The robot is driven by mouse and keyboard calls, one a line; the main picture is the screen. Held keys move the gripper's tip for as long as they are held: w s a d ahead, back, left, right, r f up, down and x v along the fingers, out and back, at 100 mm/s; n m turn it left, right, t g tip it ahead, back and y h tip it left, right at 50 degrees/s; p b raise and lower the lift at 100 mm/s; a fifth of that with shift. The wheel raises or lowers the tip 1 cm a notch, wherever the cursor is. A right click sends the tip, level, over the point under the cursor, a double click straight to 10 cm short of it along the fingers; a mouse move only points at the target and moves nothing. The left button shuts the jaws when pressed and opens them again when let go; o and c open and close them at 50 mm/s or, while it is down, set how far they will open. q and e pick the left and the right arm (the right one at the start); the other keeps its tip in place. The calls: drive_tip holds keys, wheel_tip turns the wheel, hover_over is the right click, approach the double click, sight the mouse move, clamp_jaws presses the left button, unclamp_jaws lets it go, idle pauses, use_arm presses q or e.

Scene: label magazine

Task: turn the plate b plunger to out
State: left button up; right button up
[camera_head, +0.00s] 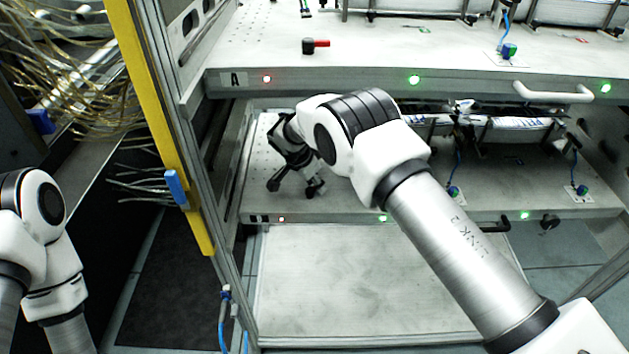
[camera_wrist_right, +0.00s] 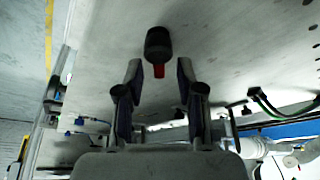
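The plate b plunger shows in the right wrist view as a dark round knob (camera_wrist_right: 158,42) with a short red part (camera_wrist_right: 158,71) pointing toward my gripper. My right gripper (camera_wrist_right: 159,82) is open, one finger on each side of the red part, with gaps visible. The knob is just beyond the fingertips. In the head view my right gripper (camera_head: 294,187) is low over the left end of plate b (camera_head: 345,205), the lower shelf. I cannot make out the plate b plunger there. My left arm shows at the left edge, but its gripper is outside the picture.
Plate A (camera_head: 370,50) lies above, with its own black and red plunger (camera_head: 314,46) and a white handle (camera_head: 552,93) at its front. A yellow post (camera_head: 160,120) and metal frame stand left. Loose cables (camera_head: 75,85) hang beyond them. The space below plate b looks clear.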

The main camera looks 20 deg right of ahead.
clamp_jaws()
